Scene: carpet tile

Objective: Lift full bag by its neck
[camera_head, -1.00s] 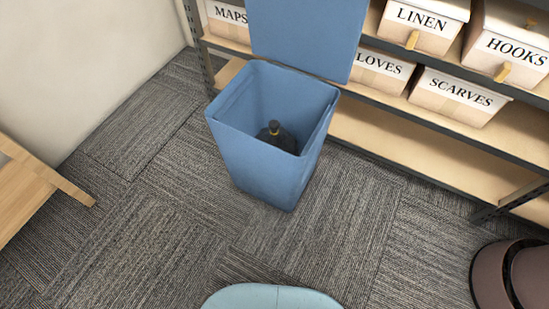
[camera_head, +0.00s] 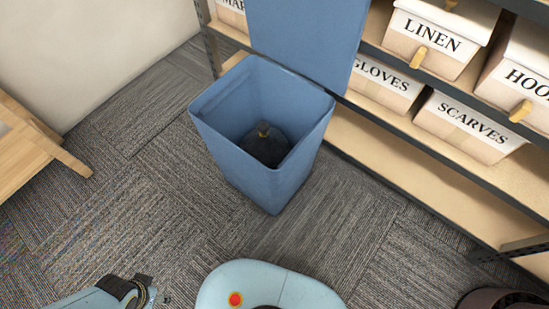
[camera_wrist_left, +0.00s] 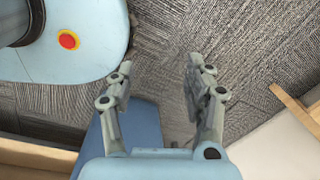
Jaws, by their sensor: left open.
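A dark, full bag (camera_head: 266,152) sits low inside a blue square bin (camera_head: 268,186). The bin's lid (camera_head: 305,40) stands open at the back. My left arm enters the head view at the bottom left, clear of the bin; its fingers cannot be made out there. In the left wrist view my left gripper (camera_wrist_left: 160,72) is open and empty over carpet. Part of the blue bin (camera_wrist_left: 146,122) shows behind it; the bag is not visible there. My right gripper is not in view.
A shelf (camera_head: 400,165) with labelled boxes, such as SCARVES (camera_head: 468,126) and LINEN (camera_head: 435,35), runs behind and right of the bin. A wooden piece of furniture (camera_head: 30,150) stands at the left. A brown round thing (camera_head: 505,300) shows at bottom right. Carpet around the bin's front is clear.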

